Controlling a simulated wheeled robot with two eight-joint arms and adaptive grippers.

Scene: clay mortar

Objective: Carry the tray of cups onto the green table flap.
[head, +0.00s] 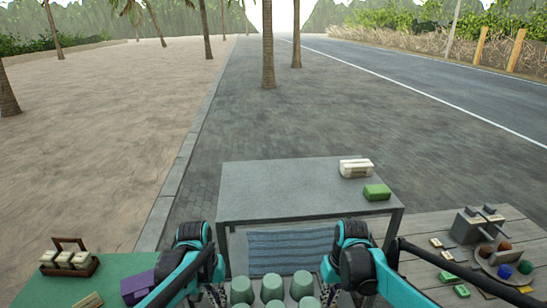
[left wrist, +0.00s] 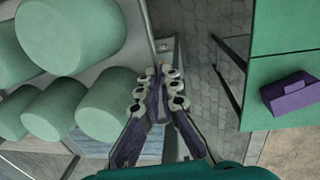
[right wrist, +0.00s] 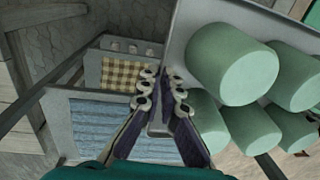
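The grey tray (right wrist: 177,45) carries several upright green cups (head: 271,287) and is at the bottom middle of the head view, in front of the grey table. My left gripper (left wrist: 159,75) has its fingers closed at the tray's left edge. My right gripper (right wrist: 165,82) has its fingers closed at the tray's right edge. Both look shut on the tray, though the fingers partly hide the contact. The tray seems held clear, with paving visible below. The green table flap (head: 110,270) is at the lower left, left of my left gripper; it also shows in the left wrist view (left wrist: 285,70).
A purple box (head: 138,287) and a wooden carrier (head: 70,258) stand on the flap. The grey table (head: 270,185) holds a pale block and a green box (head: 376,192); striped blue cloth (head: 290,250) lies below. A wooden table (head: 450,230) with small items is right.

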